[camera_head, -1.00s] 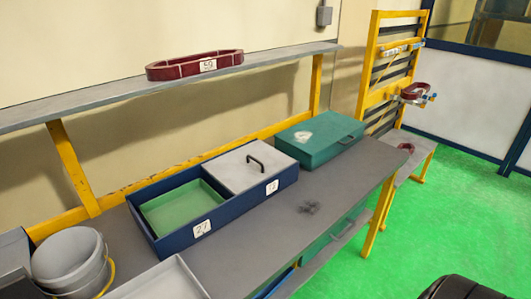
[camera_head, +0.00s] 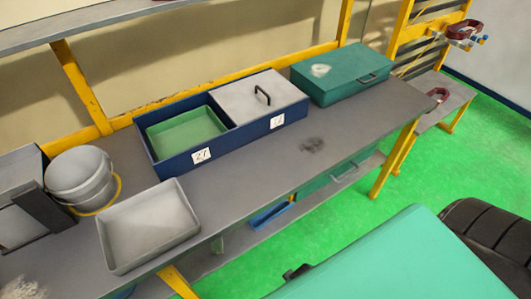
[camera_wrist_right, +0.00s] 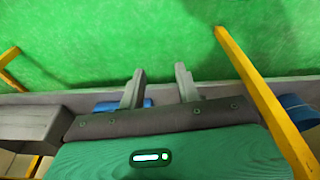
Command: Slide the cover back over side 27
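A blue two-part box (camera_head: 176,165) sits on the grey workbench. Its left side, labelled 27 (camera_head: 201,155), is uncovered and shows a green tray (camera_head: 186,132) inside. The grey cover (camera_head: 243,103) with a black handle (camera_head: 263,94) lies over the right side, whose label (camera_head: 277,121) is too small to read surely. My right gripper (camera_wrist_right: 160,69) shows in the right wrist view with its two grey fingers apart and nothing between them, away from the box. My left gripper is not in view.
A teal case (camera_head: 342,76) stands right of the box. A bucket (camera_head: 80,176) and an empty grey tray (camera_head: 148,225) stand at the left. The bench top in front of the box is mostly clear, with a dark smudge (camera_head: 313,145). A yellow-framed rack (camera_head: 402,30) stands at the back right.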

